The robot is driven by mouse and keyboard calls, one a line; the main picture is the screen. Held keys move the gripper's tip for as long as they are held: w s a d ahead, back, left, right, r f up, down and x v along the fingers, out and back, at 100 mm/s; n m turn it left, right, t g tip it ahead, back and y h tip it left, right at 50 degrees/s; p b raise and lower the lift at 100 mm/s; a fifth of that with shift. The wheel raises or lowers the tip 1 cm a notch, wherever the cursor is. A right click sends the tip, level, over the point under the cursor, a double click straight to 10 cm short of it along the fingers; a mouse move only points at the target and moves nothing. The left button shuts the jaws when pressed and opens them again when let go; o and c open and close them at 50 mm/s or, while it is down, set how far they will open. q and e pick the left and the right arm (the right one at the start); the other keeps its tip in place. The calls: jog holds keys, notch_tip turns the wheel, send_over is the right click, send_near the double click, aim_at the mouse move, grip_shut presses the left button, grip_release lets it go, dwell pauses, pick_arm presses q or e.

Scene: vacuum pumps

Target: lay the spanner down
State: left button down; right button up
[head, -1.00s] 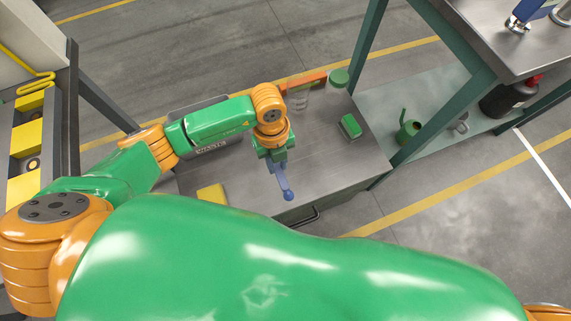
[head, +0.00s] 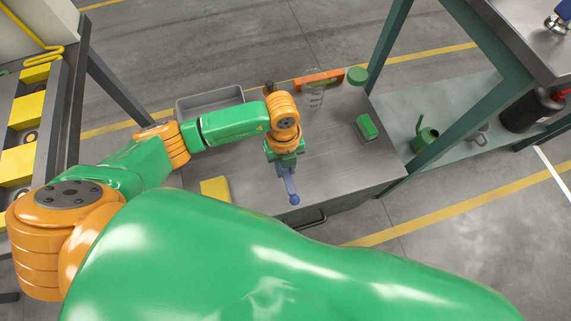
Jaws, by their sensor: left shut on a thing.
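The blue spanner (head: 289,188) is held by my left gripper (head: 284,166) over the front part of the grey metal bench top (head: 335,165). Its rounded end points down toward the bench's front edge. The left gripper is shut on its other end, and the jaws partly hide it. I cannot tell whether the spanner touches the bench top or hangs just above it. My right gripper is not in view.
A yellow block (head: 215,189) lies left of the spanner. A green block (head: 367,127), a clear beaker (head: 314,96) and an orange item (head: 320,77) are farther back. A grey tray (head: 195,103) is behind my left arm. Bare bench top lies right of the spanner.

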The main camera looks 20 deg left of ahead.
pick_arm(q)
jog(key=shift+f, duration=0.45)
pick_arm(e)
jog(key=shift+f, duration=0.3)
pick_arm(q)
jog(key=shift+s+d+f+t+y, duration=0.2)
jog(key=shift+f+t+y, duration=0.1)
jog(key=shift+f+t, duration=0.15)
jog(key=c, duration=1)
grip_release()
jog(key=shift+c, duration=0.2)
jog(key=o, duration=0.6)
jog(key=shift+c, duration=0.2)
